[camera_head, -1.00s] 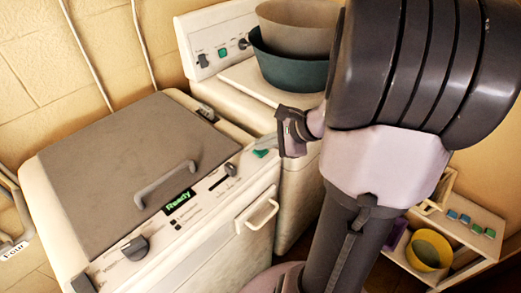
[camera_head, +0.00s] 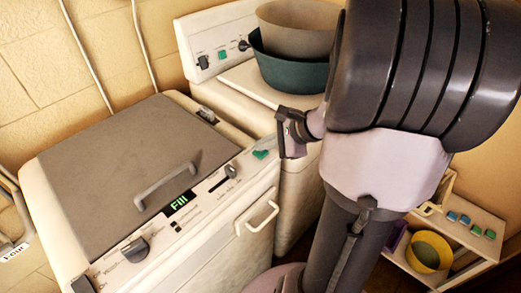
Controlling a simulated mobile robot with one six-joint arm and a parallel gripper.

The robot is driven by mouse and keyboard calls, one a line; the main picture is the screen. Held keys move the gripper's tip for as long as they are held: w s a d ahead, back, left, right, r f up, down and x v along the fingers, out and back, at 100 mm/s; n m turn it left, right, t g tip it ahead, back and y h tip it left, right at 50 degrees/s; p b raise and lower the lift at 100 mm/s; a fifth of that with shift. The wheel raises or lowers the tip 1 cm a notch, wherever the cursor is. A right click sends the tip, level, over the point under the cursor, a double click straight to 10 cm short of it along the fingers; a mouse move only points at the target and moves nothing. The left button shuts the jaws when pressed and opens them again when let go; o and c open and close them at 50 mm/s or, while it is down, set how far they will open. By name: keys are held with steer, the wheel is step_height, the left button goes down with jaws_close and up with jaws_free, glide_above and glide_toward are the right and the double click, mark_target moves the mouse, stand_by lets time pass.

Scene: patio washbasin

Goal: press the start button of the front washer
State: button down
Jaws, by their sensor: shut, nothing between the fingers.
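The front washer (camera_head: 105,265) is white with a grey lid (camera_head: 115,160) that is closed. Its display (camera_head: 180,203) is lit green and reads "Fill". A green button (camera_head: 261,154) sits at the right end of its front panel. A dark knob (camera_head: 135,249) and a slider (camera_head: 230,171) are on the same panel. My gripper (camera_head: 283,136) is shut and empty, just right of the green button and slightly above it in the picture. A small gap shows between them. The fingertips are hard to make out.
A second white machine (camera_head: 205,90) stands behind, with a green button (camera_head: 222,55) on its panel and stacked tubs (camera_head: 290,72) on top. A low shelf (camera_head: 465,262) at right holds a yellow bucket (camera_head: 429,250) and small coloured blocks. Pipes run up the left wall.

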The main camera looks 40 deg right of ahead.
mark_target(264, 153)
steer(key=shift+r+p, duration=0.3)
steer(key=shift+r, duration=0.3)
step_height(264, 153, up, 5)
steer(key=p, duration=0.4)
steer(key=shift+r, duration=0.1)
